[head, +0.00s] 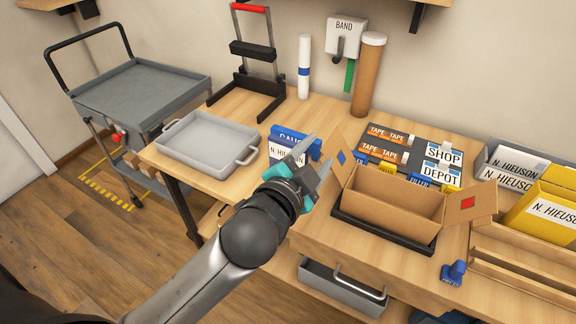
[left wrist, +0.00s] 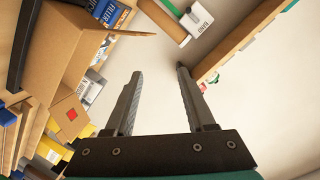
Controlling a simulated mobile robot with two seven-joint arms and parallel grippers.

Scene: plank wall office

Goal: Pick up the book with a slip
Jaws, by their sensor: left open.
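A blue book (head: 285,134) with a white slip lettered N. HIEUSON (head: 286,153) stands on the bench in the head view, partly hidden behind my left gripper (head: 314,156). More pieces lettered N. HIEUSON stand in the rack at the right: grey ones (head: 513,164) and a yellow one (head: 545,214). My left gripper is open and in front of the blue book's right side; I cannot tell whether it touches it. In the left wrist view the open jaws (left wrist: 160,75) have nothing between them. My right gripper is not in view.
An open cardboard box (head: 395,200) sits right of my left gripper. Tape boxes (head: 385,140) and SHOP and DEPOT pieces (head: 440,163) stand behind it. A grey tray (head: 205,144) lies at the left. A blue stamp (head: 453,272) lies near the front edge.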

